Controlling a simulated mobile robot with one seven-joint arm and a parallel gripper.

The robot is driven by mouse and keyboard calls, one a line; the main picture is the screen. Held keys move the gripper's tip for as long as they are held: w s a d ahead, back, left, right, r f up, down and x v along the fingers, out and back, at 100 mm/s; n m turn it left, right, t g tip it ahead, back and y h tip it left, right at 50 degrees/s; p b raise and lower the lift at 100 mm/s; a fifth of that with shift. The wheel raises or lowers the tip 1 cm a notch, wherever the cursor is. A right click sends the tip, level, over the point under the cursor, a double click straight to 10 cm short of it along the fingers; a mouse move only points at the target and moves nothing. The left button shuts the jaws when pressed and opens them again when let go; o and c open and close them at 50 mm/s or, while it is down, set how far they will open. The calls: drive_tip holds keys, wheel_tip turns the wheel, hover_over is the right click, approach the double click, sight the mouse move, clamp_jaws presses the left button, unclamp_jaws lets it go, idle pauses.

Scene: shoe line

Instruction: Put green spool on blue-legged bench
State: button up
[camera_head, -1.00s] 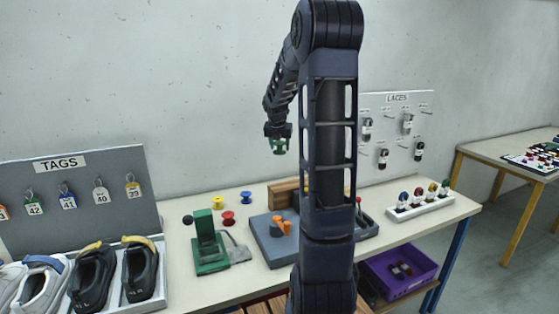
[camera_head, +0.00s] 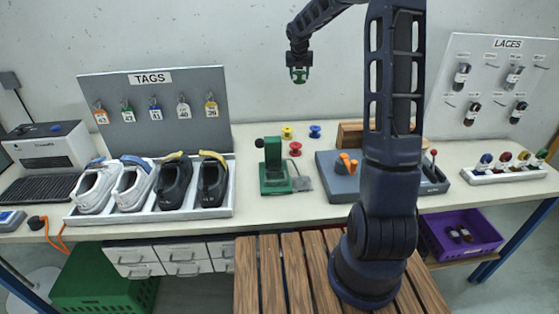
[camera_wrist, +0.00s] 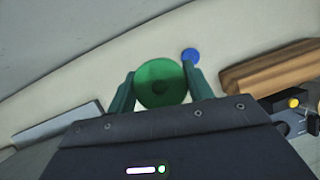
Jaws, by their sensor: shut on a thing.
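The green spool (camera_wrist: 159,84) is between the two fingers of my gripper (camera_wrist: 158,92) in the wrist view, seen end-on as a round disc. My gripper is shut on it. In the head view my gripper (camera_head: 299,74) hangs high above the back of the bench, in front of the wall, with the green spool in it. The blue-legged bench (camera_head: 290,211) is a long pale worktop; a blue leg (camera_head: 514,242) shows at the right.
Yellow (camera_head: 287,132), red (camera_head: 295,148) and blue (camera_head: 315,131) spools stand on the bench behind a green press (camera_head: 273,168). A shoe tray (camera_head: 150,214) is left; a grey tray (camera_head: 329,177) and lace rack (camera_head: 503,176) are right. Clear top lies along the front.

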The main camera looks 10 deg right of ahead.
drive_tip(key=w+a+f+n+y, duration=0.1)
drive_tip(key=w+a+f, duration=0.1)
drive_tip(key=a, duration=0.5)
drive_tip(key=w+a+f+n, duration=0.1)
drive_tip(key=w+a+f, duration=0.1)
drive_tip(key=a, duration=0.6)
drive_tip(key=n+y, duration=0.1)
drive_tip(key=n, duration=0.1)
hover_over(238, 132)
drive_tip(key=s, duration=0.2)
wheel_tip(238, 132, down, 4)
drive_tip(key=f, duration=1.9)
drive_tip(key=shift+d+f, duration=0.25)
drive_tip(key=shift+f, duration=0.15)
drive_tip(key=shift+f, duration=0.1)
drive_tip(key=o, duration=1)
drive_tip(key=shift+c, duration=0.2)
drive_tip(key=v, duration=1.2)
drive_tip(key=shift+s, duration=0.15)
